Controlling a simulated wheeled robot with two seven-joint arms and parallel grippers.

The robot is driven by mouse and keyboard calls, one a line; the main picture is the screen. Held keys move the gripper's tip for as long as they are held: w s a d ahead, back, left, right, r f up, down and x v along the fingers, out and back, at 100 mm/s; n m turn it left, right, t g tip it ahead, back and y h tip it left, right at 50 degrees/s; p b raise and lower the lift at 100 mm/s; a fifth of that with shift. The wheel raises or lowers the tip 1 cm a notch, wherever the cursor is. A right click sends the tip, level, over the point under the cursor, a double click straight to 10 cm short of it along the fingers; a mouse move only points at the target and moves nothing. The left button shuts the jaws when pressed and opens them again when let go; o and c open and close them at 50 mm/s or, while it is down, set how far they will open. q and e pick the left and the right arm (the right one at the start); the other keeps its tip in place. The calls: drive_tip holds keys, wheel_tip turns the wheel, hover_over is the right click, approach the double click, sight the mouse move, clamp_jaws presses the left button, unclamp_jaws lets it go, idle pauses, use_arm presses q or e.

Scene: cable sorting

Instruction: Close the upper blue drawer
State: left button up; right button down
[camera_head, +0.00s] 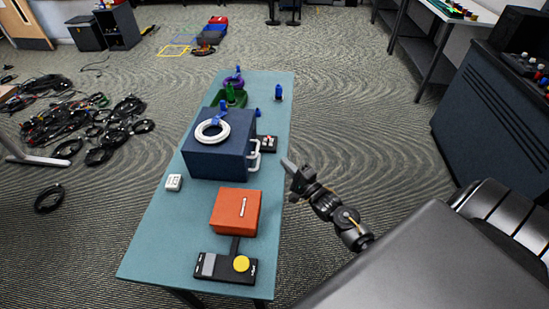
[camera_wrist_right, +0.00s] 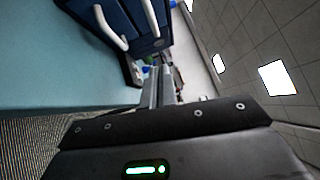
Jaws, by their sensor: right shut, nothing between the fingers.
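The dark blue drawer box (camera_head: 218,155) stands on the teal table, with a white ring of cable and a blue piece on its top. Its white handles (camera_head: 254,158) are on the right side, facing my right arm. In the right wrist view the blue front (camera_wrist_right: 100,15) and two white handles (camera_wrist_right: 111,28) show at the top. I cannot tell how far the upper drawer stands out. My right gripper (camera_head: 287,164) is shut and empty, right of the handles and apart from them, just off the table's edge. My left gripper is not in view.
On the teal table (camera_head: 160,235) are an orange box (camera_head: 236,211), a black device with a yellow button (camera_head: 241,264), a small white block (camera_head: 174,182) and a green tray (camera_head: 238,98). Cables lie on the floor at left. The floor right of the table is open.

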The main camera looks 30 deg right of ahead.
drive_tip(key=s, duration=0.5)
drive_tip(key=shift+s+d+f+b, duration=0.1)
drive_tip(key=shift+s+f+b, duration=0.05)
drive_tip(key=shift+f+b, duration=0.2)
drive_tip(key=s+f+n+g+h, duration=0.1)
drive_tip(key=s+f+n+g, duration=0.25)
drive_tip(key=f, duration=0.55)
drive_tip(key=s+f+n+g, duration=0.2)
drive_tip(key=s+f+n, duration=0.25)
drive_tip(key=f, duration=0.55)
drive_tip(key=s+f+n+g+h, duration=0.1)
drive_tip(key=s+f+n+g, duration=0.3)
drive_tip(key=f, duration=0.5)
drive_tip(key=s+a+f+n+g, duration=0.3)
drive_tip(key=s+f, duration=0.3)
drive_tip(key=s, duration=0.4)
drive_tip(key=s+a+f+n+g, duration=0.2)
drive_tip(key=s+f, duration=0.3)
drive_tip(key=s, duration=0.4)
drive_tip(key=s+a+f+n+g, duration=0.3)
drive_tip(key=s+f, duration=0.3)
drive_tip(key=s, duration=0.4)
drive_tip(key=shift+s+a+f+n+g, duration=0.3)
drive_tip(key=shift+a+n+g, duration=0.1)
drive_tip(key=shift+a, duration=0.35)
